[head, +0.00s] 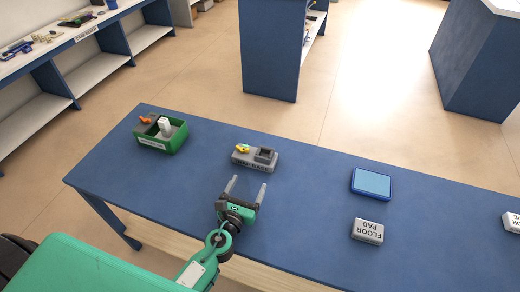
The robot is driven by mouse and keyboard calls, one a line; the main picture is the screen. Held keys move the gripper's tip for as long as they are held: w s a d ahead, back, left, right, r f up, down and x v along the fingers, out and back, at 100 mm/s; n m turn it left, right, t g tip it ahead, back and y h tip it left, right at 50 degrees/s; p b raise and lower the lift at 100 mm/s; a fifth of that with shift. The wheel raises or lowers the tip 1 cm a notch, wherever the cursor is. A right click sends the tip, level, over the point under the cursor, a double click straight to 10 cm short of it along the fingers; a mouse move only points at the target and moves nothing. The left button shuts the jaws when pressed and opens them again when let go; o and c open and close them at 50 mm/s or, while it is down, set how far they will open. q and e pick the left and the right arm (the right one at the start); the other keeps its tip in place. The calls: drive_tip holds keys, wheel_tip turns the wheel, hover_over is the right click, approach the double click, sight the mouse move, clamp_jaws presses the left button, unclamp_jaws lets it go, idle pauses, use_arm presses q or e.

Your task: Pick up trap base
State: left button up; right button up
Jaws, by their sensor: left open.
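My left gripper (247,187) is open and empty over the blue table (300,235), its two fingers pointing away from me. Just beyond the fingertips sits a grey block (240,160) with a dark square holder on its right and a small yellow-green piece on its left. The lettering on its front is too small to read. I cannot tell for sure which thing is the trap base; no readable label names it. My right gripper is not in view.
A green bin (152,146) with white and orange items stands at the far left. Another white box (512,222) is at the right edge. The table between them is clear.

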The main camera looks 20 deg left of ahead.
sight(262, 159)
use_arm(q)
drive_tip(key=w+p, duration=0.1)
drive_tip(key=w, duration=0.7)
drive_tip(key=shift+w+d+r, duration=0.1)
drive_tip(key=shift+w+d, duration=0.05)
drive_tip(key=shift+w, duration=0.05)
drive_tip(key=w, duration=0.4)
drive_tip(key=shift+d, duration=0.25)
drive_tip(key=shift+w, duration=0.55)
drive_tip(key=c, duration=1.2)
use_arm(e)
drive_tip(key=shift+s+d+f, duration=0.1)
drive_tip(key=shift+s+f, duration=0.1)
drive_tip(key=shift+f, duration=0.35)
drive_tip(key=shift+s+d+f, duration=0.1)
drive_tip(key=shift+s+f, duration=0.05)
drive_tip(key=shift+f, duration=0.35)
